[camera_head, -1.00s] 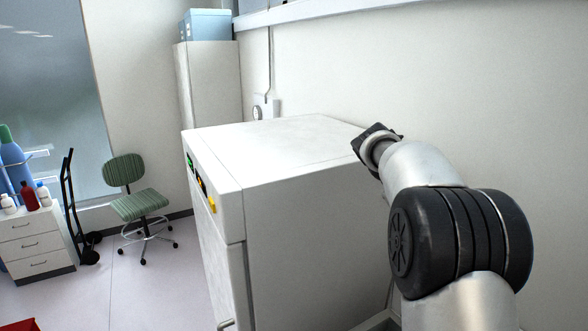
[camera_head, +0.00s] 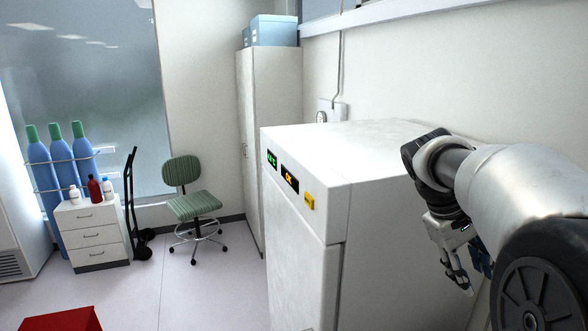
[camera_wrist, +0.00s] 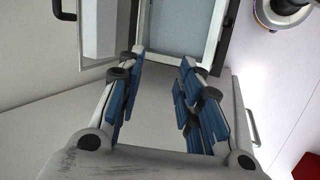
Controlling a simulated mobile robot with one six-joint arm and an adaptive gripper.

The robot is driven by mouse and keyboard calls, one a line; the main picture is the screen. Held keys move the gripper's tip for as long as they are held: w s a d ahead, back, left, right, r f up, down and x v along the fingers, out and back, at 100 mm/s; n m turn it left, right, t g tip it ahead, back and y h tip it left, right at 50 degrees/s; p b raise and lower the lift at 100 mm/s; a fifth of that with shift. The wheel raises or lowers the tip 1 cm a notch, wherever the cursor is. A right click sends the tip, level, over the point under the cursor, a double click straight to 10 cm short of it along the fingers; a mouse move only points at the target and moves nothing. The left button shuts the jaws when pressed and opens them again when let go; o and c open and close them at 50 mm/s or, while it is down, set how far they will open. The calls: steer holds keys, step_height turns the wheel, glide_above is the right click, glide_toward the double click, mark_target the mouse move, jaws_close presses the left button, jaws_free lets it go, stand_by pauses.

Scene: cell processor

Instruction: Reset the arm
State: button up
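My arm (camera_head: 520,185) reaches in from the right of the head view, bent at the wrist. My gripper (camera_head: 468,280) hangs downward beside the right side of the white cabinet-like machine (camera_head: 385,265). In the wrist view my gripper (camera_wrist: 160,68) has its two blue-padded fingers apart. Nothing shows between the fingers. A pale, dark-edged panel or opening (camera_wrist: 190,30) lies beyond the fingertips in that view; I cannot tell which part of the machine it is.
The white wall (camera_head: 450,80) is close behind the arm. A green chair (camera_head: 193,204), a drawer unit (camera_head: 92,238) with bottles, blue cylinders (camera_head: 40,165) and a hand truck (camera_head: 130,205) stand at left. A red object (camera_head: 62,321) is at lower left. Open floor lies between.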

steer(key=s+a+f+t+y+b, duration=0.1)
steer(key=s+a+f+y+b, duration=0.1)
steer(key=s+a+f+b, duration=0.4)
steer(key=s+a+f+m+t+y+b, duration=0.1)
steer(key=s+a+f+t+b, duration=0.1)
steer(key=s+a+f+b, duration=0.5)
steer(key=s+a+f+m+t+y+b, duration=0.1)
steer(key=s+a+f+b, duration=0.5)
steer(key=f, duration=0.9)
steer(key=s+t+y, duration=0.1)
steer(key=s, duration=0.2)
steer(key=shift+s+a+y, duration=0.15)
steer(key=shift+s+y, duration=0.05)
steer(key=shift+y, duration=0.1)
